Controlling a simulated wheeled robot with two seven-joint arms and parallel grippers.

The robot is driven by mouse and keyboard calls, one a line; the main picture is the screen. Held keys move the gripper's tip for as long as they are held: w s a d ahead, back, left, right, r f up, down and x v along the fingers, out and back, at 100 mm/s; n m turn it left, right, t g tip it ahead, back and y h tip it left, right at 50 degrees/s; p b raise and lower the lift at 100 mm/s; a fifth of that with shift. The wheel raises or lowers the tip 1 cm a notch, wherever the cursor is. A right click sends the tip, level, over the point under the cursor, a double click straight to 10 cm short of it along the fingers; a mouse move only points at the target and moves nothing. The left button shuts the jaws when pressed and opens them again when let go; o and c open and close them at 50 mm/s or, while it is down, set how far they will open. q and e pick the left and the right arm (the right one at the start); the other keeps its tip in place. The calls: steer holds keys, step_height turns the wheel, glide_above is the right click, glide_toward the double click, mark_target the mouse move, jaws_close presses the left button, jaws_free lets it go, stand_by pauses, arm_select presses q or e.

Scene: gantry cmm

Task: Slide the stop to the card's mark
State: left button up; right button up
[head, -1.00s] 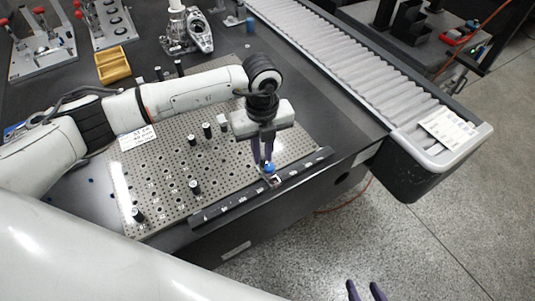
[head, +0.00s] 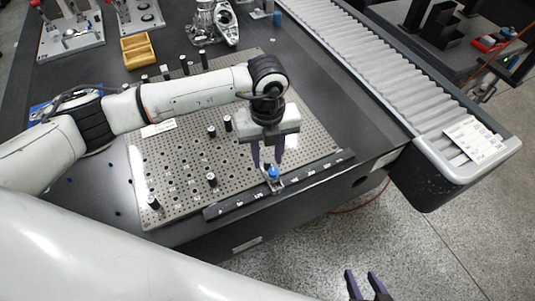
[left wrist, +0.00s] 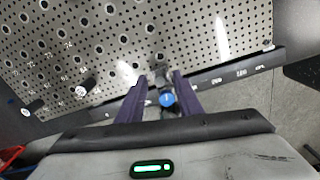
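The stop (head: 275,183) with a blue knob (head: 273,172) sits on a black rail (head: 330,166) along the front edge of the perforated plate. White marks run along the rail, too small to read. My left gripper (head: 268,162) points down over the stop, its purple fingers spread apart. In the left wrist view the blue knob (left wrist: 167,99) lies between the fingers, closer to the right one, with a gap to the left one. A white card (head: 158,128) lies at the plate's back left, partly behind my arm; its text is unreadable. My right gripper (head: 364,285) is open and empty at the bottom edge.
The perforated plate (head: 180,165) carries several black pegs (head: 211,180). A yellow tray (head: 137,50) and metal fixtures stand behind. A conveyor (head: 355,70) with a light end piece runs along the right. Open floor lies in front of the table.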

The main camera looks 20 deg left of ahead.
mark_target(268, 160)
arm_select(q)
step_height(268, 160, up, 10)
steer(key=shift+r+b, duration=0.15)
steer(key=shift+b, duration=0.2)
stand_by(0.4)
